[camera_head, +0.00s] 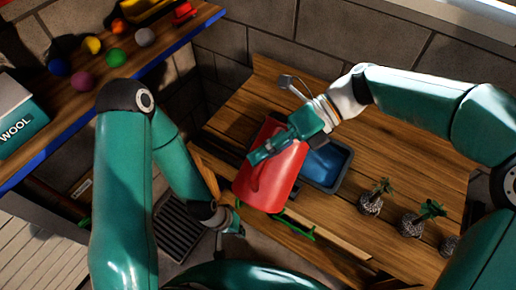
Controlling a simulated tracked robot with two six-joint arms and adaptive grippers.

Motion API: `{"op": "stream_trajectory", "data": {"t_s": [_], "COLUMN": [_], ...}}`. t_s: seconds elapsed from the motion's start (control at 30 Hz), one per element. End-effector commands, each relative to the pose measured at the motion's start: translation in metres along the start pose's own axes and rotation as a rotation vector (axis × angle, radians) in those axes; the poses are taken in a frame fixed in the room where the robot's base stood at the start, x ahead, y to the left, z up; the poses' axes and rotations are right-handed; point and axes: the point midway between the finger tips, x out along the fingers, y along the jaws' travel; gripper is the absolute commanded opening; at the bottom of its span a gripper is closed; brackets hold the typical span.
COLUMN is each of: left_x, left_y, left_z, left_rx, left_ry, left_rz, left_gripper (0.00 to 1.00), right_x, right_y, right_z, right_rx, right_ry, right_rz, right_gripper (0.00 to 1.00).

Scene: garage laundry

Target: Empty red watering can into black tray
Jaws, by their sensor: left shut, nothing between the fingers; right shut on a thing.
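The red watering can (268,182) hangs in front of the wooden bench, partly over its front edge, and looks tilted. My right gripper (272,146) is shut on its upper part. The can's spout and opening are hard to make out. A dark-rimmed tray (345,170) with a blue inside sits on the bench just right of and behind the can, which hides its left part. I cannot tell whether anything is pouring. My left gripper (238,230) is shut and empty, low near the bench's front edge, left of and below the can.
Several small potted plants (370,204) stand at the bench's right. A green object (296,222) lies near the front edge below the can. A black slatted grate (178,232) is low at left. A shelf (60,105) at upper left holds coloured balls and a wool box (22,125).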

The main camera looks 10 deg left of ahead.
Motion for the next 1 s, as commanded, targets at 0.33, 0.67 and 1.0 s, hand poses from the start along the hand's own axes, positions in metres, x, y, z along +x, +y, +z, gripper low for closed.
{"op": "stream_trajectory", "data": {"t_s": [0.33, 0.67, 1.0], "left_x": [-0.027, -0.027, -0.027], "left_y": [0.01, 0.01, 0.01], "left_z": [0.0, 0.0, 0.0], "left_rx": [0.0, 0.0, 0.0], "left_ry": [0.0, 0.0, 0.0], "left_rz": [0.0, 0.0, 0.0], "left_gripper": [0.0, 0.0, 0.0], "right_x": [-0.016, -0.033, -0.052], "right_y": [0.001, -0.001, 0.002], "right_z": [0.01, 0.02, 0.031], "right_rx": [0.035, 0.07, 0.105], "right_ry": [-0.002, -0.002, -0.002], "right_rz": [0.065, 0.126, 0.187], "right_gripper": [0.0, 0.0, 0.0]}}
